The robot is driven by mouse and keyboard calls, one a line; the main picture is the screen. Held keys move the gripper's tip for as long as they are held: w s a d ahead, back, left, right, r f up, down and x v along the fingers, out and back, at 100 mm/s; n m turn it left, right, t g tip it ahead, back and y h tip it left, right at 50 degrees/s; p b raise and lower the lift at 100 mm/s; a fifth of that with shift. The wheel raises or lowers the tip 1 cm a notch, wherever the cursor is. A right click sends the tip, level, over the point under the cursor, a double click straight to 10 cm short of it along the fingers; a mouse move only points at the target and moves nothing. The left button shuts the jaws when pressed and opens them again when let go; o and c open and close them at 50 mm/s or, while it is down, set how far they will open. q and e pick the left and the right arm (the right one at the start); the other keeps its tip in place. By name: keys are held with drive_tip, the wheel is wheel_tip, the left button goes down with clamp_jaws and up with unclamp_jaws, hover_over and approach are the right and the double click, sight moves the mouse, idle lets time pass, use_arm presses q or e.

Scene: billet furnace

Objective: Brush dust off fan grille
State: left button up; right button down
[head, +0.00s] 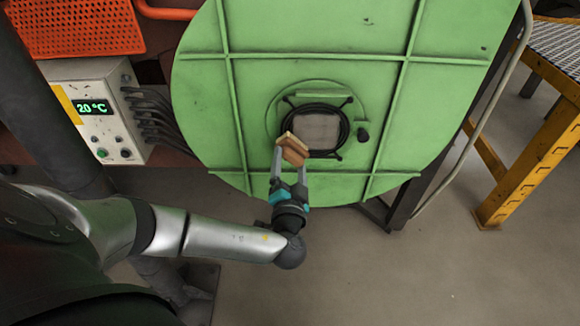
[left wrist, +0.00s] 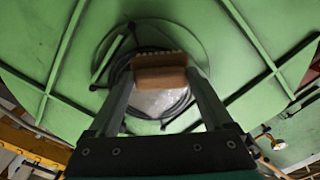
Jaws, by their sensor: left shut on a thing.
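The fan grille (head: 318,130) is a greyish round-cornered panel inside a black ring on the large green round door. My left gripper (head: 291,160) is shut on a brush (head: 294,147) with a tan wooden block and a pale bristle edge. The brush is in front of the lower left part of the grille. In the left wrist view the brush (left wrist: 160,76) lies between the two fingers and hides part of the grille (left wrist: 158,104). I cannot tell whether the bristles touch it. Dust cannot be made out clearly. My right gripper is not in view.
A control box (head: 97,112) reading 20 °C stands left of the green door (head: 300,35), below an orange perforated panel (head: 75,25). A dark knob (head: 363,135) sits right of the grille. A yellow-legged table (head: 540,130) stands at right. The floor (head: 420,270) at lower right is clear.

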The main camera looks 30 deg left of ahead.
use_arm(q)
drive_tip(key=shift+w+a+b, duration=0.3)
drive_tip(key=shift+w+a, duration=0.1)
drive_tip(key=shift+w, duration=0.2)
